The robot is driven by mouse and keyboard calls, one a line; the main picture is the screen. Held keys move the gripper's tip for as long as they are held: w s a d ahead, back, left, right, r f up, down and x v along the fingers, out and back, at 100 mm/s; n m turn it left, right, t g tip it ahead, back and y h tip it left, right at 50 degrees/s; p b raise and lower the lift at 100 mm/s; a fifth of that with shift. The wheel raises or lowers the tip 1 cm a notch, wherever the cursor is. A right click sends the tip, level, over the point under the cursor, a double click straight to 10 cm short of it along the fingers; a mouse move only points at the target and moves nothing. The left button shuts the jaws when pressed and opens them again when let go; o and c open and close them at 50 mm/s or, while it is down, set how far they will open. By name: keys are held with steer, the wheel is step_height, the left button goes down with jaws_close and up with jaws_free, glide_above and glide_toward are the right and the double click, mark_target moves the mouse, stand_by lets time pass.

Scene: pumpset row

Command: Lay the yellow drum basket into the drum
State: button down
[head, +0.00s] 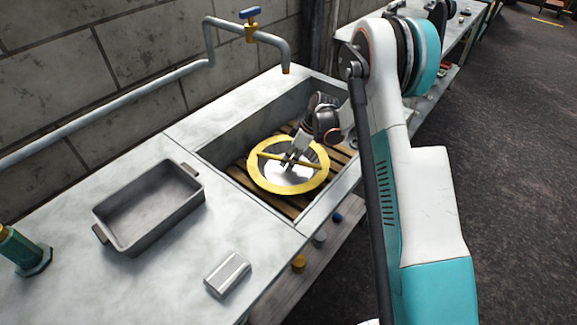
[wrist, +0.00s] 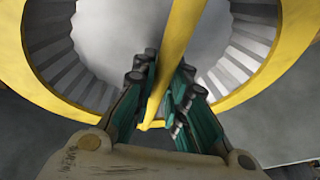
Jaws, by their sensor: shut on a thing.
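The yellow drum basket (head: 262,182) has a wide yellow ring, a yellow crossbar and a pale metal bowl with ridged sides. It is over the slatted floor of the stone trough, roughly level; I cannot tell whether it touches the slats. My gripper (head: 289,160) reaches down from the upper right and is shut on the crossbar. In the wrist view the gripper fingers (wrist: 160,88) close on both sides of the bar of the basket (wrist: 182,28). I cannot pick out a separate drum; anything directly under the basket is hidden.
The trough's front wall (head: 328,200) stands close to the basket. A tap (head: 250,32) hangs over the back edge. On the left worktop are a grey tray (head: 120,238), a metal block (head: 228,274) and a green fitting (head: 22,250). Small parts sit on a lower shelf.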

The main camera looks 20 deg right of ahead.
steer(key=shift+r+p, duration=0.55)
steer(key=shift+r, duration=0.95)
stand_by(0.6)
